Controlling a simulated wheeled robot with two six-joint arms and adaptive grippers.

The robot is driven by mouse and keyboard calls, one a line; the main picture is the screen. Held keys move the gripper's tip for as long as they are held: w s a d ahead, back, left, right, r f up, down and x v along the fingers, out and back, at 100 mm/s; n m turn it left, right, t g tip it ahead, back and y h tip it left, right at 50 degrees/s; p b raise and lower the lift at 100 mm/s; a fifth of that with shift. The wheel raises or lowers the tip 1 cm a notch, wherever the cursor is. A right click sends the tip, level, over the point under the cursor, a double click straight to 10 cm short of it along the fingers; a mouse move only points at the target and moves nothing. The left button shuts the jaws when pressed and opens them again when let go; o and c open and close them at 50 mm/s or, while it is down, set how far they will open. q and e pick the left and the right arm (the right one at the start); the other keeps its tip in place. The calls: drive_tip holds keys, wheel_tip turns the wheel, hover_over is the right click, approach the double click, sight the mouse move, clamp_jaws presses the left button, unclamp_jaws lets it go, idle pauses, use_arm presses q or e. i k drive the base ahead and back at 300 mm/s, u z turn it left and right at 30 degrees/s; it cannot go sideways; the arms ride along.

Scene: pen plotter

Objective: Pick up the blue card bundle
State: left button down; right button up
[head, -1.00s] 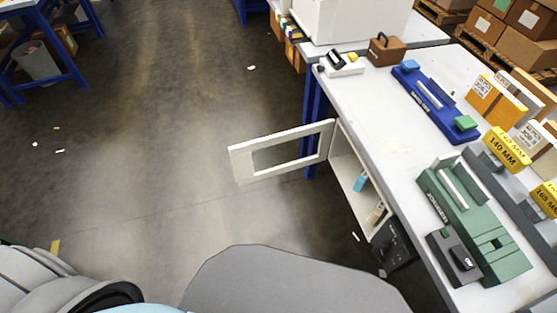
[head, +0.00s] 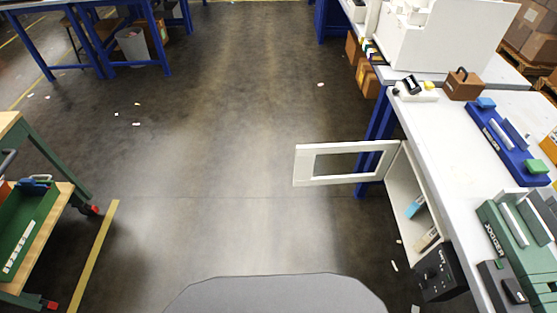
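A small light-blue bundle (head: 415,207), which looks like the blue card bundle, lies inside the open white cabinet (head: 399,186) under the right-hand table. A beige bundle (head: 427,239) lies nearer in the same cabinet. The cabinet's framed door (head: 304,165) stands open, reaching left over the floor. Neither of my grippers is in view.
The white table (head: 455,135) at right holds a blue device (head: 508,143) and a green device (head: 497,226). A green-legged cart (head: 62,204) stands at left. The middle floor is clear.

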sight(420, 201)
drive_tip(key=u, duration=0.65)
drive_tip(key=i, duration=3.45)
drive_tip(key=z, duration=4.2)
drive_tip(key=i, duration=0.5)
